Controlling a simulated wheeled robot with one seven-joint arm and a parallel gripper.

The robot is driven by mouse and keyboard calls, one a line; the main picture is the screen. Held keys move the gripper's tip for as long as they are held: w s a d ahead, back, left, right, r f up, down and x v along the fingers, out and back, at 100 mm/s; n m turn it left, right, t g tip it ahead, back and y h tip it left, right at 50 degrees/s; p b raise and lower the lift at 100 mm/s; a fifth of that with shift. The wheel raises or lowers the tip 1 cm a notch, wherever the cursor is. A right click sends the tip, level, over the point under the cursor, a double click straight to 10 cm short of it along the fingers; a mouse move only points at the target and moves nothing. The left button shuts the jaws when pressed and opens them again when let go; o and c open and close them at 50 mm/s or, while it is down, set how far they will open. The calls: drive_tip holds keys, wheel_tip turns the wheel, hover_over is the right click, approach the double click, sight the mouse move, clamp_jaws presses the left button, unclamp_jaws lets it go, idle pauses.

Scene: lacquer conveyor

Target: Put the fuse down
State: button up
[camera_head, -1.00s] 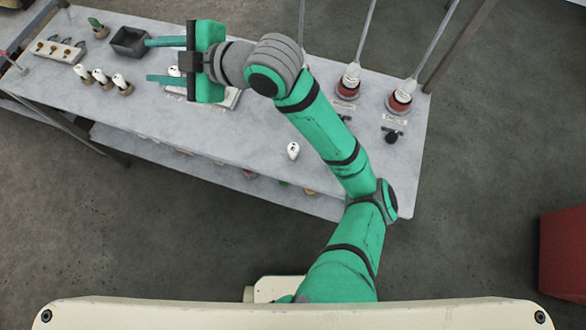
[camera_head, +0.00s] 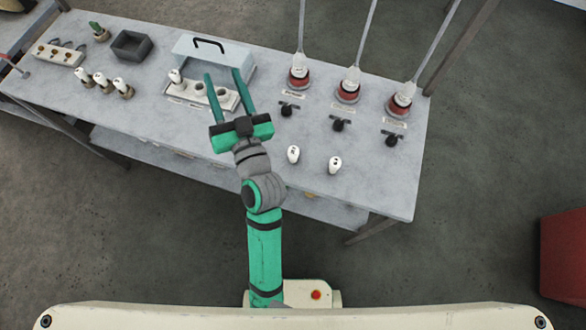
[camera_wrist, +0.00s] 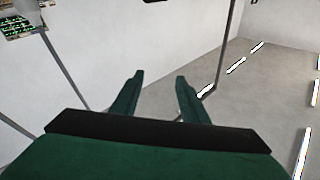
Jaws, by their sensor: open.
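My gripper (camera_head: 222,73) is open, its green fingers pointing towards the back of the bench. In the wrist view its jaws (camera_wrist: 159,76) are apart with nothing between them. One white fuse (camera_head: 176,76) stands in the left end of a pale socket block (camera_head: 172,92), left of my fingers; the block's other sockets look empty. Several white fuses (camera_head: 101,79) stand in brass-coloured holders at the left.
The grey bench (camera_head: 375,178) has a dark open tray (camera_head: 131,45), a lidded box with black handle (camera_head: 222,53) and a switch panel (camera_head: 58,53). Red-based rods (camera_head: 348,92) rise at the right, with black knobs (camera_head: 339,125) before them. The bench's front middle is clear.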

drive_tip(key=s+d+f+m+g+h, duration=0.2)
drive_tip(key=s+d+f+m+h, duration=0.4)
drive_tip(key=s+f, duration=0.85)
drive_tip(key=s+d+f+n, duration=0.2)
drive_tip(key=s+d, duration=0.2)
drive_tip(key=s, duration=0.4)
drive_tip(key=s+d+f+n+g+h, duration=0.1)
drive_tip(key=s+d+f+n, duration=0.1)
drive_tip(key=s+d, duration=0.3)
drive_tip(key=s, duration=0.3)
drive_tip(key=shift+s+d+f+h, duration=0.15)
drive_tip(key=shift+s+h, duration=0.15)
